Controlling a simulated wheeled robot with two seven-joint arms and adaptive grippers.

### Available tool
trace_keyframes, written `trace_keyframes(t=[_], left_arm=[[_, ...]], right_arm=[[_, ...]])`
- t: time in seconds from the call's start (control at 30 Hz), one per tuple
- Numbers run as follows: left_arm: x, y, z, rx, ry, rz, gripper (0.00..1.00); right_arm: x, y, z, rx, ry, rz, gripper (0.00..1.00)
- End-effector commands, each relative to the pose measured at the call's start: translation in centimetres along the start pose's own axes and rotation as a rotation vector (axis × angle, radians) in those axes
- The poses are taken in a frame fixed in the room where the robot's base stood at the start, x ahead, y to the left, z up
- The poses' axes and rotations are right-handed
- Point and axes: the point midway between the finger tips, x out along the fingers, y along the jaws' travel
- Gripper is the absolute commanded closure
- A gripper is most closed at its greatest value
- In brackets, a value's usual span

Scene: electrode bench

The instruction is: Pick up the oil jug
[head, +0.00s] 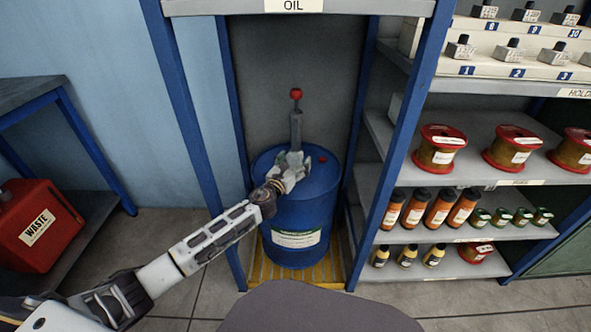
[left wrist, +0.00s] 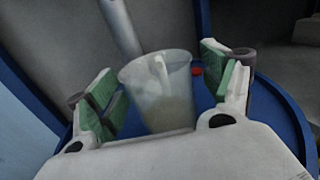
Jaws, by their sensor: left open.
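The oil jug (left wrist: 160,92) is a translucent, pale measuring jug with a handle. In the left wrist view it stands between my fingers, with the blue drum top around it. My left gripper (left wrist: 166,88) is open, with one green-padded finger on each side of the jug and visible space at both sides. In the head view my left gripper (head: 292,170) is over the top of the blue drum (head: 300,215), in front of the grey hand pump, and I cannot make out the jug clearly there. My right gripper is not in view.
The grey pump (head: 296,128) with a red knob rises from the drum. Blue posts (head: 185,110) flank the drum bay. A shelf rack with red spools (head: 437,150) and orange bottles (head: 440,207) stands right. A red waste can (head: 38,228) sits left.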

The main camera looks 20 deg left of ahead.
Motion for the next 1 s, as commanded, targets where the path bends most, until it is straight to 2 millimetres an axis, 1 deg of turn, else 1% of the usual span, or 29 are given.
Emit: trace_keyframes(t=[0.5, 0.53, 0.9, 0.93, 1.0], left_arm=[[0.16, -0.03, 0.04, 0.000, 0.000, 0.000, 0.19], [0.16, -0.04, 0.04, 0.000, 0.000, 0.000, 0.20], [0.15, -0.03, 0.04, 0.000, 0.000, 0.000, 0.68], [0.15, -0.03, 0.03, 0.000, 0.000, 0.000, 0.71], [0.17, -0.03, 0.09, 0.000, -0.001, 0.000, 0.71]], right_arm=[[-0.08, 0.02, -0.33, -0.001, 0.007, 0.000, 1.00], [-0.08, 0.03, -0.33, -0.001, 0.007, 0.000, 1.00], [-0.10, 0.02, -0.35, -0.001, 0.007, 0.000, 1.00], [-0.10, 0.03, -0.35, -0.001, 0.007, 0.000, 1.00], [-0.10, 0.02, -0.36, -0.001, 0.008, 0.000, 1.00]])
